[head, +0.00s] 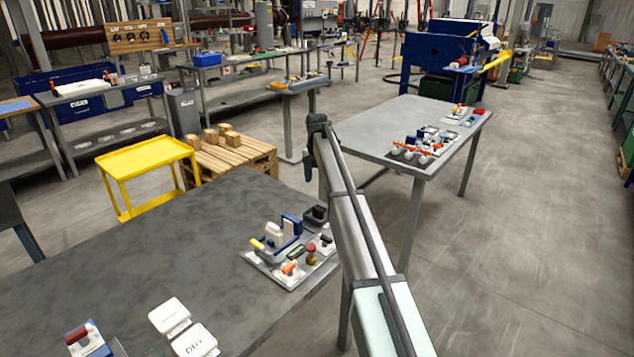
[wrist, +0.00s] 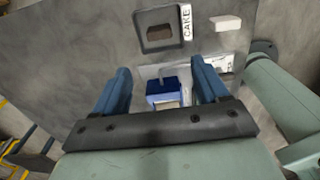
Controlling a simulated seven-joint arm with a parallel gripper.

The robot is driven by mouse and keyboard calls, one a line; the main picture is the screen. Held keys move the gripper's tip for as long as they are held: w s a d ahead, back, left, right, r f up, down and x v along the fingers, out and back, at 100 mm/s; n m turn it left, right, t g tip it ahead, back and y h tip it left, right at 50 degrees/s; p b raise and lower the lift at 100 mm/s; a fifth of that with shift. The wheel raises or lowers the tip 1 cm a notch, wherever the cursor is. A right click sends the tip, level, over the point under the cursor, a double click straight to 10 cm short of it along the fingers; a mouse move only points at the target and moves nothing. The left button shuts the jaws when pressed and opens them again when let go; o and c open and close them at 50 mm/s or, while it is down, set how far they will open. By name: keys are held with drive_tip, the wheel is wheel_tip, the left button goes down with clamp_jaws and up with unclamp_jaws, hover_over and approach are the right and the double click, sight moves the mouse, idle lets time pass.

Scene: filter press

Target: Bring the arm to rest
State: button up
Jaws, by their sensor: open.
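My gripper (wrist: 160,68) is open in the wrist view, its two blue fingers spread wide apart with nothing gripped. Below and between the fingers lies a blue block-like object (wrist: 166,88) on a pale surface; the gap in height cannot be told. In the head view my arm rises from the bottom right and bends at its top.
A dark grey table (head: 180,265) at left bears a tray of parts (head: 262,262) close to my arm. White DRY block (head: 195,341) lies at its front. Wrist view shows a dark CAKE box (wrist: 145,39) and white block (wrist: 225,22). Another table (head: 365,124) stands behind; floor right is clear.

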drive_tip(key=s+d+f+m+t, duration=0.2)
drive_tip(key=d+f+m+t, duration=0.15)
drive_tip(key=d+m, duration=0.6)
drive_tip(key=s+d+f+m+t+y, duration=0.15)
drive_tip(key=d+f+m, duration=0.25)
drive_tip(key=d+m, duration=0.55)
drive_tip(key=s+d+f+m+t, duration=0.1)
drive_tip(key=d+f+m+t, duration=0.35)
drive_tip(key=d, duration=0.85)
drive_tip(key=s+d+f+m, duration=0.2)
drive_tip(key=s+f+m, duration=0.2)
drive_tip(key=m, duration=0.1)
drive_tip(key=s+a+f+g, duration=0.4)
drive_tip(key=s+a+f, duration=0.5)
drive_tip(key=s+f, duration=0.45)
drive_tip(key=s+a+f+g, duration=0.4)
drive_tip(key=s+a+f, duration=0.5)
drive_tip(key=s+f, duration=0.5)
drive_tip(key=s+a+f+g, duration=0.2)
drive_tip(key=s+f, duration=0.1)
drive_tip(key=s, duration=0.9)
drive_tip(key=s+a+f+n+g+h, duration=0.1)
drive_tip(key=s+a+f+g, duration=0.2)
drive_tip(key=s, duration=0.9)
drive_tip(key=s+a+f+g, duration=0.3)
drive_tip(key=s, duration=0.9)
drive_tip(key=shift+s+a, duration=0.15)
drive_tip(key=shift+s, duration=0.15)
drive_tip(key=shift+f, duration=0.1)
